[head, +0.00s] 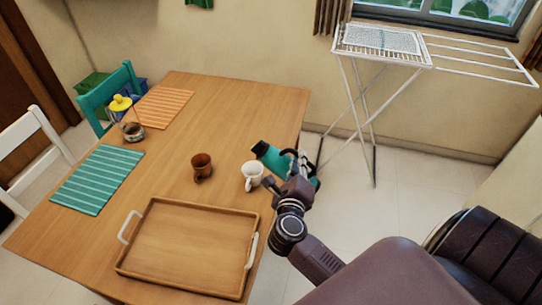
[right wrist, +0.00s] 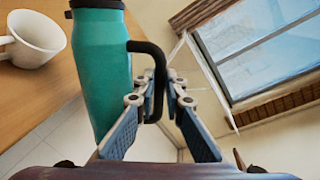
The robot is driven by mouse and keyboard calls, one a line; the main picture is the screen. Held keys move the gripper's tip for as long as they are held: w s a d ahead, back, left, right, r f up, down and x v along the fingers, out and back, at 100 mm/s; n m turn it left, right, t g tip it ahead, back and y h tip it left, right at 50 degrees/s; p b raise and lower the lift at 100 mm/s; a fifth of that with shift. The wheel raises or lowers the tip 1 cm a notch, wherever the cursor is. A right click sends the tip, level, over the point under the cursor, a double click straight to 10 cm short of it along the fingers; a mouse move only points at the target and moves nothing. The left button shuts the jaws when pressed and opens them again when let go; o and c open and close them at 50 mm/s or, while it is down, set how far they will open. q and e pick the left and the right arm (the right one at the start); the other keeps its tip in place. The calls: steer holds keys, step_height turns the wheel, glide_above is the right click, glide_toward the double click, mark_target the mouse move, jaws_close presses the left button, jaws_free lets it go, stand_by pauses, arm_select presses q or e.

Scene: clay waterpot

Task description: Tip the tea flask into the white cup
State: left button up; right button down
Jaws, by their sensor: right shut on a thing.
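The teal tea flask (head: 271,158) is tilted in the head view, its dark lid end up and to the left, close to the white cup. It also shows in the right wrist view (right wrist: 103,70), with its black handle between the fingers. My right gripper (head: 298,165) is shut on that handle and holds the flask beside the table's right edge. The white cup (head: 252,174) stands upright on the table, just left of and below the flask's lid end. It also shows in the right wrist view (right wrist: 35,42). My left gripper is not in view.
A brown cup (head: 202,167) stands left of the white cup. A wooden tray (head: 150,205) with white handles lies in front. A glass jar (head: 132,131), a yellow-topped thing (head: 120,104) and striped mats are farther left. A drying rack (head: 360,120) stands beyond the table.

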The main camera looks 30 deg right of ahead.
steer(key=shift+w+a+n+p, duration=0.15)
steer(key=shift+n+p, duration=0.15)
steer(key=shift+p, duration=0.65)
stand_by(1.2)
steer(key=shift+w+a+f+n+p, duration=0.35)
steer(key=shift+n+p, duration=0.35)
steer(key=shift+p, duration=0.8)
stand_by(3.3)
steer(key=shift+d+r, duration=0.1)
